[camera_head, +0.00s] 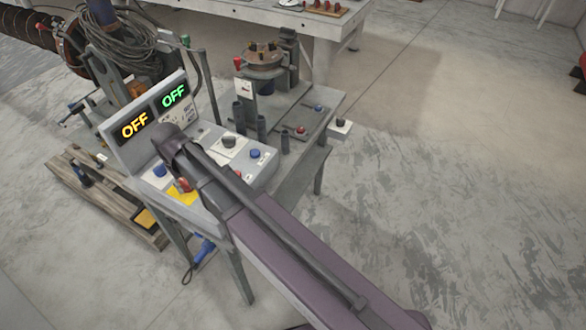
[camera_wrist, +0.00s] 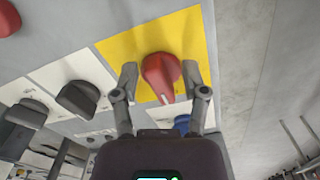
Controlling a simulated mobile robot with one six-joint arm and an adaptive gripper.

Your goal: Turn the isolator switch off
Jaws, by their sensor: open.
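The isolator switch is a red rotary knob (camera_wrist: 161,75) on a yellow plate (camera_wrist: 112,52) in the wrist view. In the head view a bit of the red knob (camera_head: 183,185) and its yellow plate (camera_head: 181,197) show at the front of the control panel (camera_head: 262,172), partly behind my arm. My gripper (camera_wrist: 159,80) is open, with one finger on each side of the red knob. I cannot tell whether either finger touches it. A white mark shows on the knob's end nearest my gripper's palm. My gripper is hidden behind my arm in the head view.
Two displays on the panel read OFF, one yellow (camera_head: 134,125) and one green (camera_head: 174,96). Black knobs (camera_wrist: 78,99) and a blue button (camera_wrist: 182,122) sit near the red knob. A turntable positioner (camera_head: 263,60) stands behind the panel. The floor at right is clear.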

